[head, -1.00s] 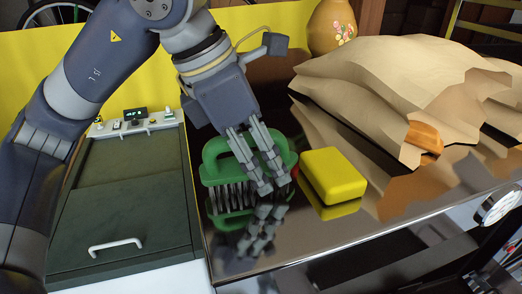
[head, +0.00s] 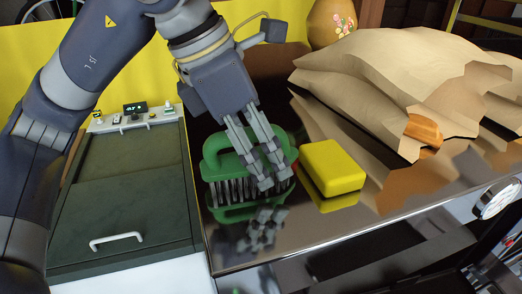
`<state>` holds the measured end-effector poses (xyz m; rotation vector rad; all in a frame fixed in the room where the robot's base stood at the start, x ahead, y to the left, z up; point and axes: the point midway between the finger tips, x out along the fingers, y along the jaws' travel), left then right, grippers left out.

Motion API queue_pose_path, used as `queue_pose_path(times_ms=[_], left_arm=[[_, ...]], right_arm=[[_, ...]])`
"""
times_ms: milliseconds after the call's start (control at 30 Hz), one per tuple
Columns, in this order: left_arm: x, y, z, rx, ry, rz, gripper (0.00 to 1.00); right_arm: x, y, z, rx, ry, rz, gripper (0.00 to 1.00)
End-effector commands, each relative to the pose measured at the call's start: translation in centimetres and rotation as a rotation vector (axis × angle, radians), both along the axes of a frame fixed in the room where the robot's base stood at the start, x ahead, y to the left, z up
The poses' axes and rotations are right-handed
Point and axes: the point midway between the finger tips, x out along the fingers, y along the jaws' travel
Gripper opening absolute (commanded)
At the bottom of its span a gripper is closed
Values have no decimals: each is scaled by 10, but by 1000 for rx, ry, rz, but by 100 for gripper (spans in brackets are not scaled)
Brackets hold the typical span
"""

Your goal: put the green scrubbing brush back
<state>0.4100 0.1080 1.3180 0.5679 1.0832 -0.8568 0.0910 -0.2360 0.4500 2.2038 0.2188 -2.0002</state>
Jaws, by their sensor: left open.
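The green scrubbing brush (head: 219,163) stands on the shiny dark counter, bristles down, with its loop handle on top. Its reflection shows in the surface below it. My left gripper (head: 270,178) points down at the right part of the brush and hides some of it. Its fingers are open, in front of or around the brush; I cannot tell whether they touch it. My right gripper is out of view.
A yellow block (head: 332,167) stands just right of the brush. Brown paper bags (head: 395,85) with bread lie to the right, and a flowered vase (head: 331,22) stands behind. A dark-lidded machine (head: 125,190) with a white handle is at the left. Bare counter (head: 290,225) lies in front.

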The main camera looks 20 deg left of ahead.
Motion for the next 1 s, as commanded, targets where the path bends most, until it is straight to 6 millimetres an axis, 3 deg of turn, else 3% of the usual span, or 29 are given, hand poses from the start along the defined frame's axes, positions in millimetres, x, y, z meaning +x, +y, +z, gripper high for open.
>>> queue_pose_path(times_ms=[400, 633, 1000], left_arm=[[-19, 29, 84, -1, -4, 1, 65], [-23, 35, 101, 0, -2, 2, 65], [-24, 36, 104, -1, -1, -1, 65]], right_arm=[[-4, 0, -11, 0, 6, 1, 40], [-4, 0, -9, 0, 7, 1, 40], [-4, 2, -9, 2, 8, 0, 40]])
